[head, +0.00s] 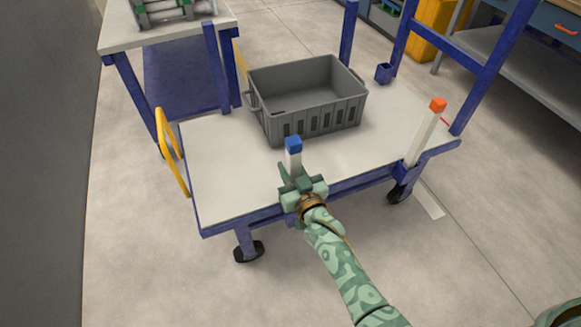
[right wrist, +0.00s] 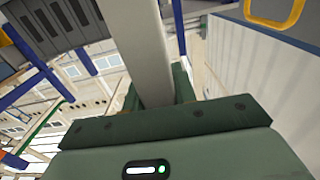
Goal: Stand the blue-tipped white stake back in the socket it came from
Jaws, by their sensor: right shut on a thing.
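The blue-tipped white stake (head: 294,149) is near the front edge of the cart in the head view, roughly upright, its blue tip up. My right gripper (head: 299,180) is shut on it below the tip. The gripper and arm hide the stake's lower part. In the right wrist view the pale shaft of the stake (right wrist: 143,50) rises from between the fingers (right wrist: 158,100). A small blue open socket (head: 383,73) stands empty at the cart's far right, behind the crate. My left gripper is not in view.
A grey crate (head: 310,118) sits on the cart's pale deck (head: 225,165). An orange-tipped white stake (head: 424,134) stands at the front right corner. A yellow handle (head: 172,155) is at the left end. Blue posts (head: 348,35) rise behind the crate.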

